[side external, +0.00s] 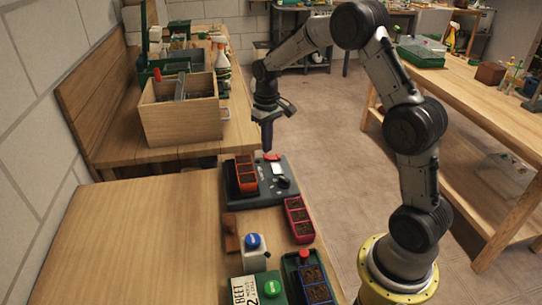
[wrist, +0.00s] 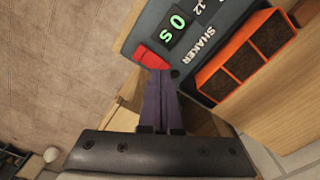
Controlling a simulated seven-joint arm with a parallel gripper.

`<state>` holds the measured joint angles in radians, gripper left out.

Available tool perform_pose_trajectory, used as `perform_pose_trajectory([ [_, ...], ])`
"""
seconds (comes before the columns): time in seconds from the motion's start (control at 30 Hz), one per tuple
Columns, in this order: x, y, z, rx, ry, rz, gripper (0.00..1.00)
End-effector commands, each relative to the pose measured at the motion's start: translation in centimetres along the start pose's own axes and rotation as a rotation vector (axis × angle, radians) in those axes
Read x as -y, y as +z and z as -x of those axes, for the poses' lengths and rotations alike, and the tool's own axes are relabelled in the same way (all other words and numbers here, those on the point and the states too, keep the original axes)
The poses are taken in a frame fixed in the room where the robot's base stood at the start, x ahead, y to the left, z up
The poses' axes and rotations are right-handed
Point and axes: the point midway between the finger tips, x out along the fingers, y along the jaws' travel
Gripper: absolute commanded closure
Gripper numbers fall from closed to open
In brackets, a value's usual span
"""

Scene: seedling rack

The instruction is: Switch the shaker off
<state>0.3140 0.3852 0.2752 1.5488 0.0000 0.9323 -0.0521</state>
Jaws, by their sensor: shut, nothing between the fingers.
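The shaker (side external: 266,190) is a dark grey box on the wooden bench. It carries an orange seedling tray (side external: 246,174) with soil in its cells. A red switch (side external: 272,156) sits at its far edge; in the wrist view the switch (wrist: 151,59) lies beside a green-lit display (wrist: 174,29) that appears to read 0 S. My gripper (side external: 267,148) points down at the switch, its fingers shut and empty. In the wrist view the fingertips (wrist: 160,74) overlap the switch's near edge; I cannot tell whether they touch it. The fingers partly hide the switch.
A pink tray (side external: 299,220) stands near the shaker's right front corner. A white bottle with a blue cap (side external: 253,253), a green-lidded container (side external: 258,290) and a blue tray (side external: 315,284) are nearer. A wooden crate (side external: 180,110) stands behind left. The bench's left part is clear.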

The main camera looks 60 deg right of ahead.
Motion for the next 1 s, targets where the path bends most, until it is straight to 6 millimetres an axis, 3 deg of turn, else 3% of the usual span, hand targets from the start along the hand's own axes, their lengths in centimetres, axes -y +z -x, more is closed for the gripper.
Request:
perform_pose_trajectory([
  [1.0,0.0,0.0,-1.2,0.0,0.0,0.0,1.0],
])
